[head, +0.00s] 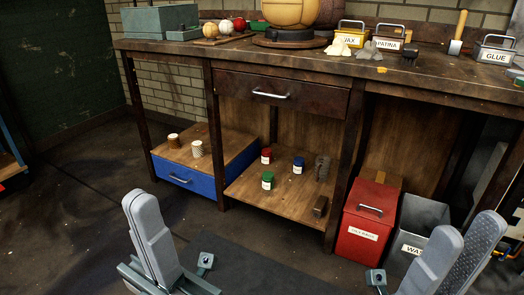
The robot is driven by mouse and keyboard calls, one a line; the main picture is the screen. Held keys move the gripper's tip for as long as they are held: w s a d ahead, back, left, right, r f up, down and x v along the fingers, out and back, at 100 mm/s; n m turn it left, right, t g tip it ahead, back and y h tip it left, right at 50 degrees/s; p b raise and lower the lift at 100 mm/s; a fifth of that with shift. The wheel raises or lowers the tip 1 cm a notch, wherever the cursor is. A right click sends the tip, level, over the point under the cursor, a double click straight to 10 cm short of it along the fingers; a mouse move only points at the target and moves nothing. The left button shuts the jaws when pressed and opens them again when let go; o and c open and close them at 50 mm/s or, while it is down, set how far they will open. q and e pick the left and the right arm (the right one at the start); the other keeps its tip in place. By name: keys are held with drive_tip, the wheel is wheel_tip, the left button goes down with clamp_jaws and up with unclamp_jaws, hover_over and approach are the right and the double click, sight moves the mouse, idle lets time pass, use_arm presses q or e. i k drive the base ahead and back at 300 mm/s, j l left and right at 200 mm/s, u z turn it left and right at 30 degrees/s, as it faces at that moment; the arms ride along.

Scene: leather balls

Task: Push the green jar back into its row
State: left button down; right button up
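The green jar (267,180) has a white label and stands upright on the low wooden shelf (245,193) under the bench. It is nearer the shelf's front than the red jar (266,155) and the blue jar (298,165), which stand behind it. My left gripper (135,197) is in the lower left, in front of the bench and away from the jars. Its fingers look pressed together with nothing between them. My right gripper (472,226) is in the lower right, in front of the bins. Its two fingers show apart and it looks empty.
A dark spring-like coil (322,167) and a dark block (320,207) sit at the shelf's right. A blue drawer unit (185,182) carries two spools at left. A red bin (368,221) and a grey bin (425,213) stand at right. Bench legs flank the shelf.

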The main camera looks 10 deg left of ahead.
sight(267, 177)
drive_tip(key=i+j+u, duration=0.1)
drive_tip(key=i+j, duration=0.3)
drive_tip(key=j, duration=0.2)
drive_tip(key=i+j+u, duration=0.15)
drive_tip(key=i+j, duration=0.2)
drive_tip(key=j, duration=0.25)
drive_tip(key=i+j+u, duration=0.1)
drive_tip(key=i+j, duration=0.35)
drive_tip(key=i, duration=0.5)
